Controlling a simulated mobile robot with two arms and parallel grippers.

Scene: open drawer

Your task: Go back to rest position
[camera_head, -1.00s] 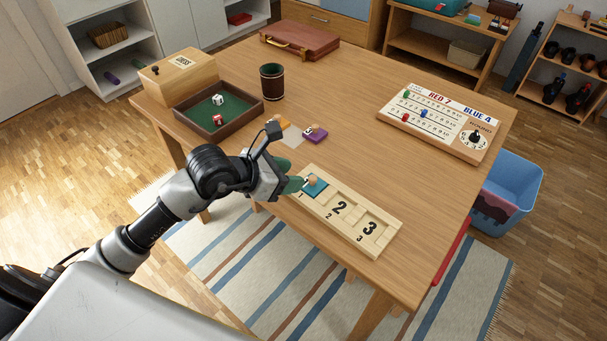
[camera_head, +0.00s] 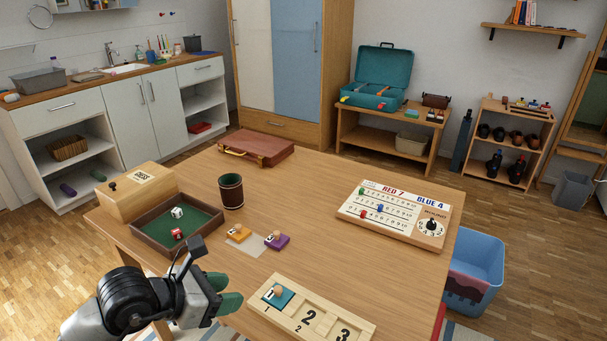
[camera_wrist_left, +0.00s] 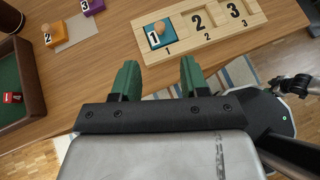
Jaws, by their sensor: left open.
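My left gripper (camera_head: 226,290) is open and empty at the table's near edge, left of the wooden number board (camera_head: 300,324). In the left wrist view its two green fingers (camera_wrist_left: 158,80) stand apart with nothing between them. A teal piece (camera_head: 279,296) marked 1, with a round knob, sits in the board's first slot. It also shows in the left wrist view (camera_wrist_left: 161,37). The slots marked 2 and 3 hold no piece. An orange piece (camera_head: 237,235) and a purple piece (camera_head: 278,241) lie on the table beyond the board. My right gripper is not in view.
A dice tray (camera_head: 150,240), a wooden box (camera_head: 130,200) and a dark cup (camera_head: 231,191) stand on the left of the table (camera_head: 310,195). A brown case (camera_head: 256,146) lies at the back, a scoreboard (camera_head: 394,213) at the right. A blue bin (camera_head: 477,265) stands beside the table.

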